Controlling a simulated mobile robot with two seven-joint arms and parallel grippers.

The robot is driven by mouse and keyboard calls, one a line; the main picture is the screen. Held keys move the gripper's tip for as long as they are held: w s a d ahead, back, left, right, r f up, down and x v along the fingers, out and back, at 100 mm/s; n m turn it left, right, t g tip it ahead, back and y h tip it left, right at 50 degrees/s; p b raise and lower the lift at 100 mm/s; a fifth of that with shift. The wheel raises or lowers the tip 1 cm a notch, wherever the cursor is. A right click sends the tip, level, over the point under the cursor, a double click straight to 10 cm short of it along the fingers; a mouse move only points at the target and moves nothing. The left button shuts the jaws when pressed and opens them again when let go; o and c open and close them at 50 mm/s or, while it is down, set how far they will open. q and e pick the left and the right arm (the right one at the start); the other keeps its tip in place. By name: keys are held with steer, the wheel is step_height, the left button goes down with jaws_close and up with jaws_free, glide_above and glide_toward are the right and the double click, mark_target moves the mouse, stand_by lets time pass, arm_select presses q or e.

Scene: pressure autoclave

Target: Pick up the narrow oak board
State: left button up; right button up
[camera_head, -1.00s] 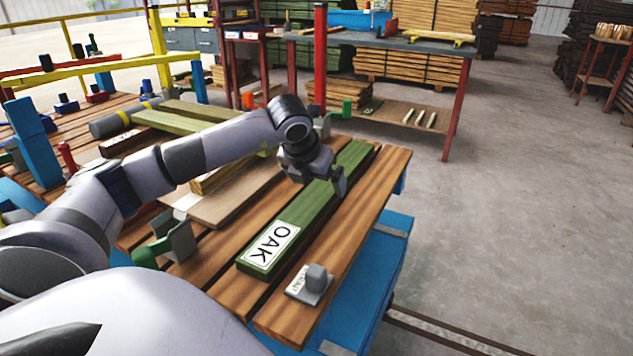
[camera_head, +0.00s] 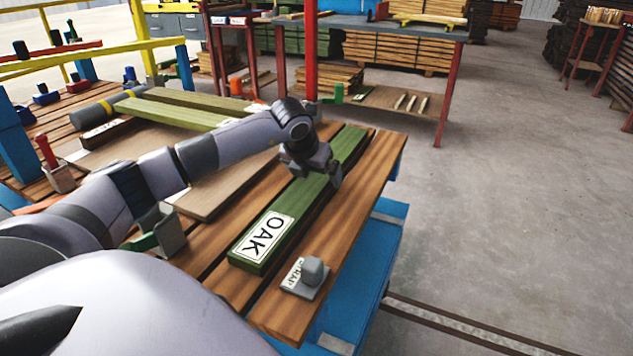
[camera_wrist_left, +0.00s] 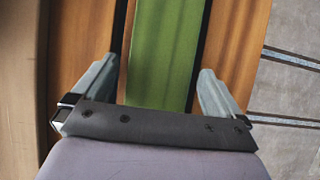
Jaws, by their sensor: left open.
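The narrow oak board (camera_head: 285,215) is green with a white OAK label on its near end. It lies flat on the slatted wooden bench top (camera_head: 345,235). My left gripper (camera_head: 322,172) is over the middle of the board, pointing down. In the left wrist view, the gripper (camera_wrist_left: 160,85) is open and its two fingers stand on either side of the green board (camera_wrist_left: 165,45). I cannot tell how far the fingertips reach down beside it. My right gripper is in no view.
A small grey block on a labelled plate (camera_head: 308,277) sits near the bench's front right. A grey bracket with a green handle (camera_head: 165,232) stands left of the board. A wide brown board (camera_head: 215,180) and other green boards (camera_head: 180,112) lie further left. Concrete floor (camera_head: 500,200) is clear at right.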

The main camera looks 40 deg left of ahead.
arm_select(q)
steer(key=shift+c, duration=0.3)
steer(key=c, duration=1.5)
steer(key=shift+w+r, duration=0.1)
steer(key=shift+c, duration=0.6)
steer(key=shift+r, duration=0.1)
